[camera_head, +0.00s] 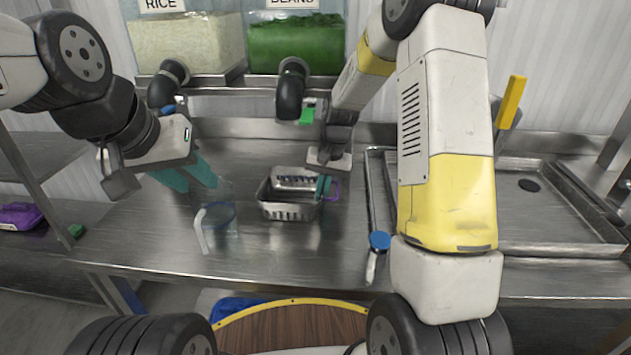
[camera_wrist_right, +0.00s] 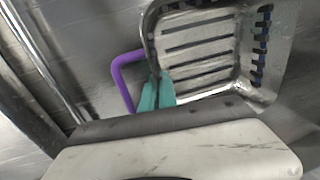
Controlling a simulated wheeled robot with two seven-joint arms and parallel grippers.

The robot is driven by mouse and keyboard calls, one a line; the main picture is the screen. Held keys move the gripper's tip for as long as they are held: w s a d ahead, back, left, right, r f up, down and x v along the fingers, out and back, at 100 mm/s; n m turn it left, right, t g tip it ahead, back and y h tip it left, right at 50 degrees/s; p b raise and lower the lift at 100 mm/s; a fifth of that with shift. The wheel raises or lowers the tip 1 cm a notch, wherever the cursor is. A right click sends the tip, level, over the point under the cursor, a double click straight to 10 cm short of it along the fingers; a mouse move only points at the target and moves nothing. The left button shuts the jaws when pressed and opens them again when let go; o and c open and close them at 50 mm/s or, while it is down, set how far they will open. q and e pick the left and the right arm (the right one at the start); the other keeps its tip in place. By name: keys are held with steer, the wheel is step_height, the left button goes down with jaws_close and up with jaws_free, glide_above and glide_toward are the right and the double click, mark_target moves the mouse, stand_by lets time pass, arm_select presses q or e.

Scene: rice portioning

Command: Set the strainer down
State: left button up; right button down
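The strainer (camera_head: 287,210) is a slotted metal basket with a purple handle loop (camera_head: 336,190). It sits low at the middle of the steel counter; I cannot tell whether its base touches the counter. In the right wrist view its slotted floor (camera_wrist_right: 200,55) and purple handle (camera_wrist_right: 122,75) show. My right gripper (camera_head: 325,186) is at the basket's right edge, its teal fingers (camera_wrist_right: 157,93) close together around the dark rim part beside the purple handle. My left gripper (camera_head: 188,175) has its teal fingers apart, empty, above and behind a clear pitcher.
The clear pitcher (camera_head: 222,218) with a white handle stands left of the strainer. A blue-ended utensil (camera_head: 379,242) lies at the right, by the sink's edge (camera_head: 375,190). Rice (camera_head: 187,42) and bean (camera_head: 295,42) bins stand at the back. The front counter is clear.

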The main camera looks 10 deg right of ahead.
steer(key=c, duration=1.7)
jaws_free()
steer(key=shift+f, duration=0.15)
steer(key=r, duration=0.4)
steer(key=d+r, duration=0.1)
steer(key=r, duration=0.3)
steer(key=d+r, duration=0.1)
steer(key=r, duration=0.3)
steer(key=shift+s+r, duration=0.1)
steer(key=shift+s, duration=0.1)
